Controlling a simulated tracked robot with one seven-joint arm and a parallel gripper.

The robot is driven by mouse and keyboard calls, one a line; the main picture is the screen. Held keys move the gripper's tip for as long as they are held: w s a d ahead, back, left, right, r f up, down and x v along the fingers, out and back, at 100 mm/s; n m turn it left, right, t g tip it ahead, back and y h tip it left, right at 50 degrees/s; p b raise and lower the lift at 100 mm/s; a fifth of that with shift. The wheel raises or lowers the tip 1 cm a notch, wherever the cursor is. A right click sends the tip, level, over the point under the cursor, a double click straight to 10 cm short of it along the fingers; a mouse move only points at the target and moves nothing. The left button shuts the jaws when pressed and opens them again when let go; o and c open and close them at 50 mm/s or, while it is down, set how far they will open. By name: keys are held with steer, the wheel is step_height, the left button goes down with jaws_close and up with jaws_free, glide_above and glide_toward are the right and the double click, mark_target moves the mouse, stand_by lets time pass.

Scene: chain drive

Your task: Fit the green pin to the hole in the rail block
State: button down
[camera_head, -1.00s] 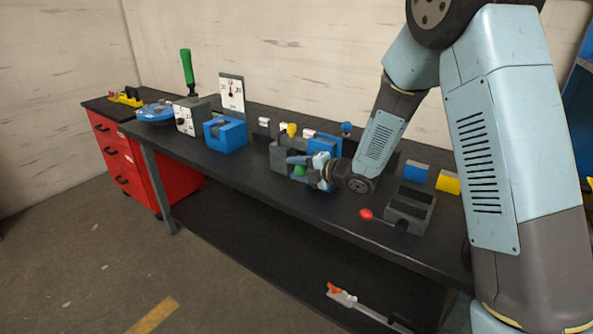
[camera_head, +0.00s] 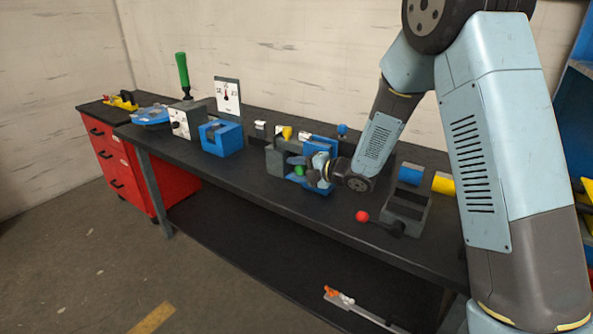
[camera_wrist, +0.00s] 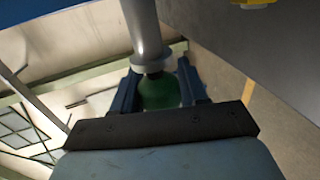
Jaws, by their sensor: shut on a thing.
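My gripper (camera_head: 308,172) is shut on the green pin (camera_head: 299,169), low in front of the workbench fixtures. In the wrist view, the pin's green head (camera_wrist: 160,92) sits between the two blue fingers. Its grey metal shaft (camera_wrist: 145,35) points away from the gripper, towards the top of the picture. In the head view, a grey block (camera_head: 277,160), which seems to be the rail block, stands just left of the gripper. Its hole is not visible. I cannot tell whether the shaft touches the block.
A blue block (camera_head: 320,147) stands just behind my gripper. A grey open tray (camera_head: 408,208) and a red ball-ended lever (camera_head: 362,216) are to the right. A blue vise-like block (camera_head: 221,138) is to the left. The bench front (camera_head: 250,190) is clear.

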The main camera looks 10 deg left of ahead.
steer(key=shift+w+d, duration=0.35)
steer(key=shift+w, duration=0.55)
steer(key=shift+w+d, duration=0.35)
steer(key=shift+w, duration=0.5)
steer(key=c, duration=0.5)
jaws_free()
steer(key=v, duration=1.4)
steer(key=shift+a, duration=0.1)
